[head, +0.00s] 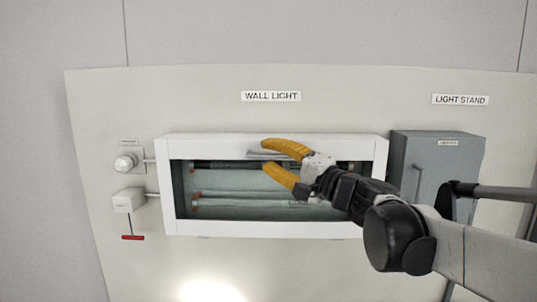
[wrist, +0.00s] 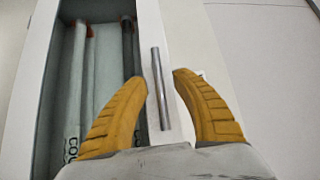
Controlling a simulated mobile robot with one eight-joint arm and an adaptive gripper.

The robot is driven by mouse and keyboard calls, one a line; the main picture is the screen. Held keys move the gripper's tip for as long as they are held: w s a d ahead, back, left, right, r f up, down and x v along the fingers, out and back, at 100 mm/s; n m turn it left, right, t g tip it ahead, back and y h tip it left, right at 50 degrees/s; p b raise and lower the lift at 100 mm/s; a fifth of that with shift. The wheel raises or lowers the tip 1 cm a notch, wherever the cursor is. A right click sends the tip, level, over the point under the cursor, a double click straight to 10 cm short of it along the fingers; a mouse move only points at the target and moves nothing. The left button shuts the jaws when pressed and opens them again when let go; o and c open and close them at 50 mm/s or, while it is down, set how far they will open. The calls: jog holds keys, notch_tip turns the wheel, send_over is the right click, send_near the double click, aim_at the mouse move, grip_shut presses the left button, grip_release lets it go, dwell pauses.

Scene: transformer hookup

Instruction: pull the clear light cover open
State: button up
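The wall light is a white-framed box (head: 275,229) on the panel, and its clear cover (head: 225,181) looks closed over the tubes. A grey metal bar handle (head: 256,155) lies along the upper frame; it also shows in the wrist view (wrist: 161,92). My gripper (head: 266,156) has orange fingers and is at the handle. In the wrist view my gripper (wrist: 159,76) is open, one finger on each side of the handle, with gaps visible on both sides. The fingers and wrist hide part of the frame and the right part of the cover.
Light tubes (head: 245,205) lie inside the box. A grey cabinet (head: 435,160) stands right of it. A round fitting (head: 125,163) and a small box (head: 127,201) with a red-handled lever (head: 133,238) are at left. The panel below the light is clear.

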grip_shut()
jog(key=shift+s, duration=0.1)
